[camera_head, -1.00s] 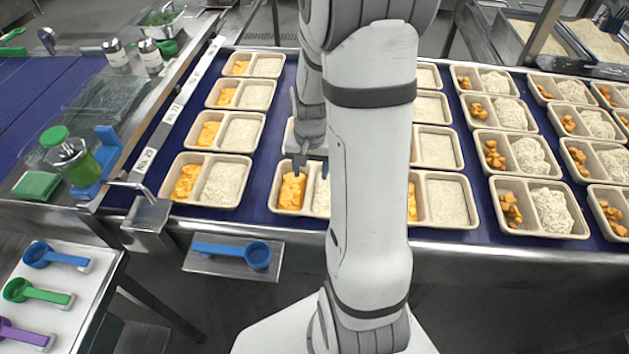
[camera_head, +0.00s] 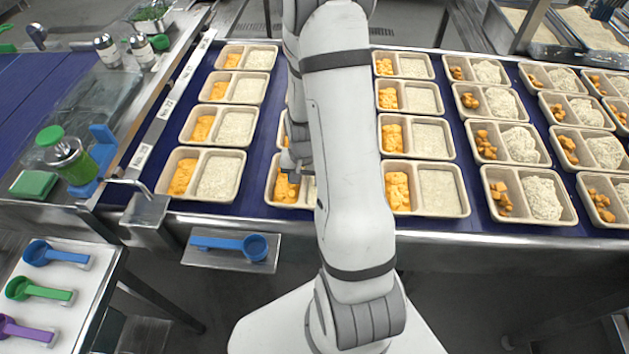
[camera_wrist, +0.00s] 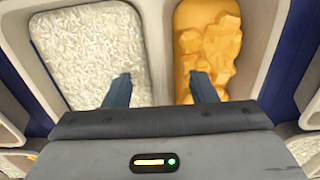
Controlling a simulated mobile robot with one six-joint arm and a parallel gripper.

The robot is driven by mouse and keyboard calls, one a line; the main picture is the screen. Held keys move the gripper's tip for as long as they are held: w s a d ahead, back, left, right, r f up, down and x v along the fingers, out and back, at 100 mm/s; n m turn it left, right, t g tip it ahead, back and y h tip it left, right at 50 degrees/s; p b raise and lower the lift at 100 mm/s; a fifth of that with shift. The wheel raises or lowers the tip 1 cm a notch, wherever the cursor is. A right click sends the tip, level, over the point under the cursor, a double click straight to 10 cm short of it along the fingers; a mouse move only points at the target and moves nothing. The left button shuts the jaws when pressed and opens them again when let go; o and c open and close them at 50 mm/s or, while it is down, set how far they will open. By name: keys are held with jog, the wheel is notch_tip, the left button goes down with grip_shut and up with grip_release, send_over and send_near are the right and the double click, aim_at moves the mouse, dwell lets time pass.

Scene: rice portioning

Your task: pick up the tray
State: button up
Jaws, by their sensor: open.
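A beige two-compartment tray (camera_head: 274,201) stands near the front edge of the blue belt, largely hidden behind my arm in the head view. In the wrist view the tray (camera_wrist: 160,50) shows white rice in its left compartment and orange chunks in its right one. My gripper (camera_wrist: 163,88) is open and empty, one finger over each compartment, with the divider wall between them. In the head view my gripper (camera_head: 298,164) is just above the tray, partly hidden by my arm. I cannot tell whether the fingers touch the divider.
Several similar filled trays stand in rows on the blue belt, to the left (camera_head: 200,178) and right (camera_head: 425,189). A blue scoop (camera_head: 230,245) lies on a ledge at the front. A green-lidded bottle (camera_head: 68,160) stands at the left.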

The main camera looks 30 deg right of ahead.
jog(key=shift+c, duration=0.3)
jog(key=c, duration=1)
